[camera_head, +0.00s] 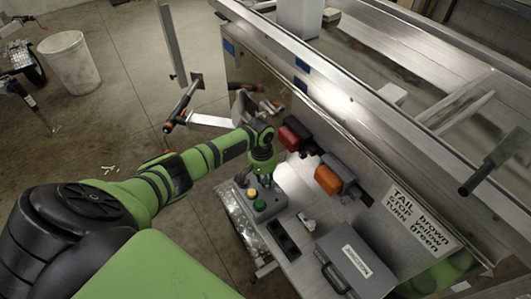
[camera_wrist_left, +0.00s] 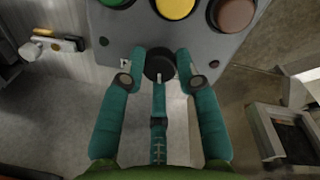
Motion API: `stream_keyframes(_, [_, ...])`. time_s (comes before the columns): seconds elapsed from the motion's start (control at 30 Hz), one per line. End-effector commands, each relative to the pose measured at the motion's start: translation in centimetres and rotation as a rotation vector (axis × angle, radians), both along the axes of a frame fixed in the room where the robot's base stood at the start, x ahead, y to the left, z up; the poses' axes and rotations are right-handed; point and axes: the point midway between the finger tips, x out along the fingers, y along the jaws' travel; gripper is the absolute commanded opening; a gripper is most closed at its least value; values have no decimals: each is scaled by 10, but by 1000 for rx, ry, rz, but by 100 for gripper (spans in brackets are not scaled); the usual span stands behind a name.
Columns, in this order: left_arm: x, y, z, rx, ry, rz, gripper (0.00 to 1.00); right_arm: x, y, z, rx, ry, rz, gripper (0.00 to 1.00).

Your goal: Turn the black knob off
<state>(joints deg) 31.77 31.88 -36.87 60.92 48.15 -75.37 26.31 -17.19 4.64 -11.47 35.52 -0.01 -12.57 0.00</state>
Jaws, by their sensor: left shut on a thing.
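The black knob (camera_wrist_left: 159,64) sits on the lower part of a grey control box (camera_wrist_left: 205,50), with a pale mark on its lower side in the left wrist view. My left gripper (camera_wrist_left: 160,62) has its teal fingers on either side of the knob and is shut on it. In the head view my left gripper (camera_head: 266,176) reaches down to the control box (camera_head: 270,212), and the knob is hidden there. The box carries a green button (camera_wrist_left: 116,2), a yellow button (camera_wrist_left: 175,6) and a brownish-red button (camera_wrist_left: 236,13). My right gripper is not in view.
A red lamp (camera_head: 289,138) and an orange lamp (camera_head: 328,179) are beside the box on the trailer side. A grey case (camera_head: 353,262) and a lettered sign (camera_head: 422,220) are at the lower right. A white bin (camera_head: 72,63) stands on the floor.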

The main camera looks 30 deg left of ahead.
Motion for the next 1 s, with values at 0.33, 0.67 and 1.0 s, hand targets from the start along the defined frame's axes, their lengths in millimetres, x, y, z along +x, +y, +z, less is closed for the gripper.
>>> stream_keyframes(0.33, [0,-2,4,-4,-3,313,0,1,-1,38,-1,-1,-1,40])
stream_keyframes(0.67, [0,0,3,-2,-3,516,0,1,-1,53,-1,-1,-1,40])
stream_keyframes(1.0, [1,1,1,0,-6,595,0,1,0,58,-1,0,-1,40])
